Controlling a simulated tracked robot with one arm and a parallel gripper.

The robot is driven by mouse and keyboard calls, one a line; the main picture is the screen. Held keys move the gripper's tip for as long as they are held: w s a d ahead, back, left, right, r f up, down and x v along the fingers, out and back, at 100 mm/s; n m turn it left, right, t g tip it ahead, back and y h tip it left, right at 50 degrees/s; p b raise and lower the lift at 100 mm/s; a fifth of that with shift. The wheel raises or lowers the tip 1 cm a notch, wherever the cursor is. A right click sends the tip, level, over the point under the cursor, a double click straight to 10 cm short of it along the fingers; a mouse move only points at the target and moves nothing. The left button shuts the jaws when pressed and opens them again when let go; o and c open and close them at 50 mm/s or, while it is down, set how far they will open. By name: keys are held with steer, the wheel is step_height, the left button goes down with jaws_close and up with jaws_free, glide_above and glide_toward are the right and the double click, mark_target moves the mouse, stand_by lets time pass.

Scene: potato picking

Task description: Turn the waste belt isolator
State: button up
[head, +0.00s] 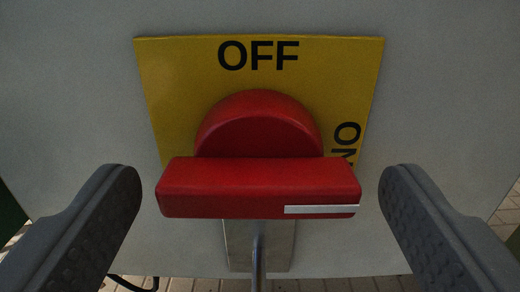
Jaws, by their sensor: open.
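The isolator's red handle (250,186) is a thick bar lying level across the picture, in front of a red round hub (259,124). A white mark (320,209) is on the bar's right end. Behind it is a yellow plate (175,80) with OFF at the top and ON, turned sideways, at the right. The white mark end points to the right, on the side of ON. My gripper (260,190) is open, with one dark finger left of the bar and one right of it. A gap shows between each finger and the bar's ends.
The plate is on a grey cabinet face (80,100). A metal bracket with a rod (240,245) shows below the handle. A paved floor (350,284) and a black cable (135,283) show at the bottom. Green surfaces show at the left and right edges.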

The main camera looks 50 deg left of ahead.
steer(key=shift+w+a, duration=0.25)
steer(key=shift+a, duration=0.05)
steer(key=shift+r, duration=0.1)
steer(key=c, duration=1)
